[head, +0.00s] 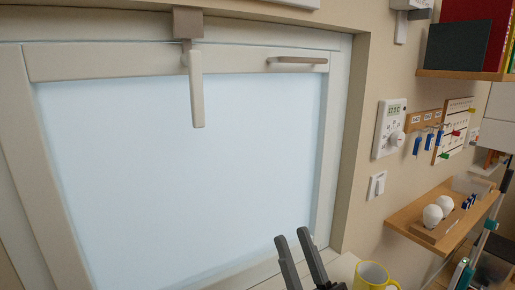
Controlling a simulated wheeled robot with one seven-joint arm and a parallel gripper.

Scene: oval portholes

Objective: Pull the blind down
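A large pale window (185,165) fills the left and middle of the head view. A white horizontal rail (120,60) crosses its top, with a slim grey-brown bar handle (298,60) at the rail's right end. I cannot tell for sure whether this rail is the blind's lower bar or part of the window frame. A pale lever (196,90) hangs from a brownish block at the top. My gripper (292,234) is at the bottom centre, fingers pointing up with a gap between them. It is open and empty, well below the handle and touching nothing visible.
A yellow mug (372,276) stands on the sill just right of my gripper. On the right wall are a thermostat (390,128), a switch (377,186), a key rack (425,121), an upper shelf (465,75) and a lower wooden shelf (408,217). The space before the pane looks free.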

